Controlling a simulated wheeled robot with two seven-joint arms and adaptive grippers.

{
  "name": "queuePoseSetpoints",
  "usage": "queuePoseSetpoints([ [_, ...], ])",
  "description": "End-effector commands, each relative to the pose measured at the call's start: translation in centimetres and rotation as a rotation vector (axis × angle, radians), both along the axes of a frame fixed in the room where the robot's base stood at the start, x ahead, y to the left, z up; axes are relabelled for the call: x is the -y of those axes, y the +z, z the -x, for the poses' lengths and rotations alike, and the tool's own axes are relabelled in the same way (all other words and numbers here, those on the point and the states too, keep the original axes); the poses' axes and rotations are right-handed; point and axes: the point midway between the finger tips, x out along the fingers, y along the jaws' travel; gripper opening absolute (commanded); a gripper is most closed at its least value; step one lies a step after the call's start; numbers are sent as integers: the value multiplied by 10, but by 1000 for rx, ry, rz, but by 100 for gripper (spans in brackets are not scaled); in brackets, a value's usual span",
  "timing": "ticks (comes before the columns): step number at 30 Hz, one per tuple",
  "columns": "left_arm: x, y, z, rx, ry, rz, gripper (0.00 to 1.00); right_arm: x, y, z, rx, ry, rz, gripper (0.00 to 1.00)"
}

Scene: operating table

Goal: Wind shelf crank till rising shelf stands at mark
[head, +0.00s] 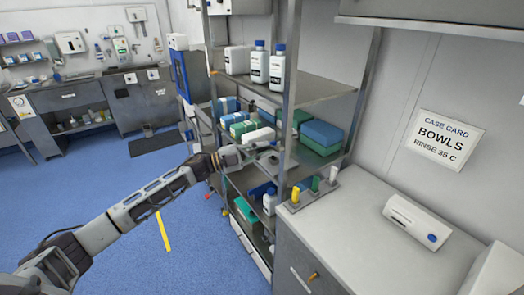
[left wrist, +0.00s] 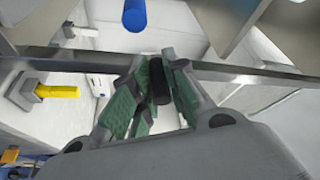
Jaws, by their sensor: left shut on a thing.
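A metal shelf rack (head: 290,75) stands in the middle of the head view, with several levels. My left gripper (head: 270,150) reaches its front post at mid-height, over the level with blue and green boxes. In the left wrist view, my left gripper (left wrist: 155,85) has its green-padded fingers closed on a short dark cylinder, which looks like the crank handle (left wrist: 159,78). The rest of the crank is hidden by the gripper in the head view. I cannot tell which level is the rising shelf, and no height mark can be made out. My right gripper is not in view.
White bottles (head: 259,65) stand on an upper level. A grey counter (head: 355,235) at the right bears a block with coloured pegs (head: 313,190) and a white device (head: 416,222). A case card (head: 445,140) hangs on the wall. Blue floor (head: 110,190) is open at left.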

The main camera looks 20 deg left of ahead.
Motion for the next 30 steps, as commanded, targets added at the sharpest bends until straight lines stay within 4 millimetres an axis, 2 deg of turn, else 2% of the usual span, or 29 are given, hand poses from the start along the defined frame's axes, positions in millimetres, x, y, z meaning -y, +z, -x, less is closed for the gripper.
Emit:
queuePoseSetpoints([
  [9, -1, 4, -1, 5, 3, 2, 0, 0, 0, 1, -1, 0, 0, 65],
  [10, -1, 4, -1, 5, 3, 2, 19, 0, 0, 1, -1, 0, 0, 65],
  [14, -1, 3, -1, 4, 2, 2, 36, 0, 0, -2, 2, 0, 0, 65],
  [30, -4, -1, 2, 0, 1, 0, 37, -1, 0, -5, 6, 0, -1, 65],
])
